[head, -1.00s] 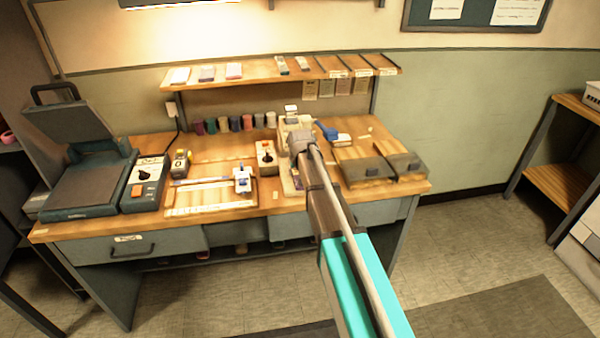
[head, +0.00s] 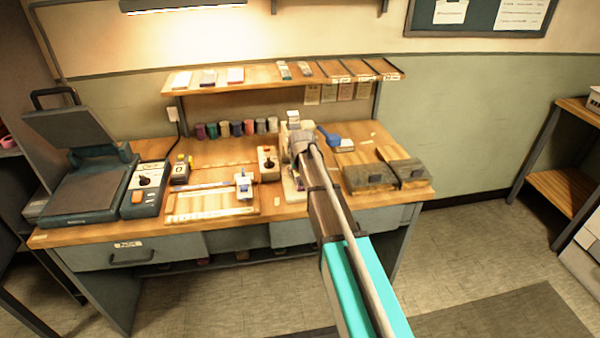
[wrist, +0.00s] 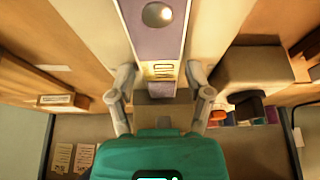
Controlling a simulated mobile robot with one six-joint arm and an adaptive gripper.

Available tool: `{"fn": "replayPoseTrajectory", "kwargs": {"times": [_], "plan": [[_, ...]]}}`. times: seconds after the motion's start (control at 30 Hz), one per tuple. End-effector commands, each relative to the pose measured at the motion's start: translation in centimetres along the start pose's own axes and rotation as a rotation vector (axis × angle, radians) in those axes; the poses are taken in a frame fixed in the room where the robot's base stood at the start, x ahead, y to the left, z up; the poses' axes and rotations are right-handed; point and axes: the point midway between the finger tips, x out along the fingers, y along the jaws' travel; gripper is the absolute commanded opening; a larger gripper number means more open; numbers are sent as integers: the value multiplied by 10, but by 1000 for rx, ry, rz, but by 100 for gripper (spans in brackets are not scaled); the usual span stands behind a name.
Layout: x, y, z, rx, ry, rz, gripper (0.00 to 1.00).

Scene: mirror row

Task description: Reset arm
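My arm reaches out over the wooden workbench (head: 215,150). In the head view its end (head: 303,145) is above a small pale machine at the back middle of the bench, and the arm hides most of the gripper. In the wrist view my gripper (wrist: 160,75) has its two grey fingers spread apart. A long purple-grey part (wrist: 157,45) with a round spot and slots lies beyond and between the fingertips. I cannot tell whether a finger touches it. Nothing is clearly held.
A heat press (head: 85,190) stands at the left. A row of coloured spools (head: 236,128) is along the back under a raised shelf (head: 270,77). A flat wooden tray (head: 212,203) is front middle, and two lidded bins (head: 370,178) are at the right. Open floor (head: 470,240) is right of the bench.

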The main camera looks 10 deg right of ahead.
Motion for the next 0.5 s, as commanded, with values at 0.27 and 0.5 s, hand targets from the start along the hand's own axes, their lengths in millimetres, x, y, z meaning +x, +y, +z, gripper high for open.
{"fn": "replayPoseTrajectory", "kwargs": {"times": [0.27, 0.5], "plan": [[0, -1, 2, -1, -2, 0, 90], [-1, -1, 2, -1, -3, -1, 90]]}}
